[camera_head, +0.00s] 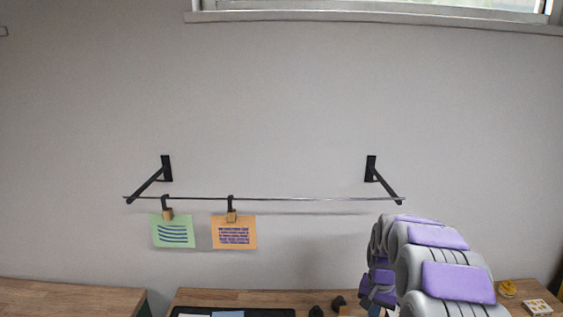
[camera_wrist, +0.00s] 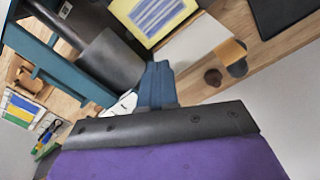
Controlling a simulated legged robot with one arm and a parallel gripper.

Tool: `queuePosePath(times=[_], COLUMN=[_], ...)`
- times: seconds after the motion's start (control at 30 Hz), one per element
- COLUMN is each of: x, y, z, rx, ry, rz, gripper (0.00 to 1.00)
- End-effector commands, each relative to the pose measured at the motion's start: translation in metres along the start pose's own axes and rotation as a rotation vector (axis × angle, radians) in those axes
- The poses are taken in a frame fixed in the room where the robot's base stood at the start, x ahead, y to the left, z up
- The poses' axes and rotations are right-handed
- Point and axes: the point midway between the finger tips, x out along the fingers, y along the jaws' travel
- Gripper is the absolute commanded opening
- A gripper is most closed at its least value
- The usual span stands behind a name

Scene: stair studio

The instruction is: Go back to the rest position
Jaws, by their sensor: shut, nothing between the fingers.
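My gripper (camera_wrist: 157,72) shows in the wrist view as narrow blue-grey fingers beyond my dark and purple wrist. The fingers are together with nothing between them. They are above a wooden surface with several items beyond and below them. The gripper itself cannot be made out there.
A thin rail (camera_head: 300,198) on two black brackets holds a green card (camera_head: 172,232) and an orange card (camera_head: 234,234) by clips. Wooden tops (camera_head: 60,298) run along the bottom. A yellow-bordered card (camera_wrist: 152,14) and a dark panel (camera_wrist: 284,14) show in the wrist view.

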Motion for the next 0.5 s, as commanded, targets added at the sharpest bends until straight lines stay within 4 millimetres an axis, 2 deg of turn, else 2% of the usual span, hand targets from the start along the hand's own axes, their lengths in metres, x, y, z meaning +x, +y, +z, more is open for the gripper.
queuePosePath(times=[0.17, 0.27, 0.37, 0.5], x=[0.000, -0.006, -0.017, -0.040], y=[0.000, 0.000, 0.000, 0.003], z=[0.001, 0.009, 0.030, 0.074], rx=[-0.001, -0.015, -0.044, -0.108], ry=[-0.001, -0.002, -0.012, -0.027], rz=[0.000, 0.000, 0.001, 0.004], gripper=[0.00, 0.00, 0.00, 0.00])
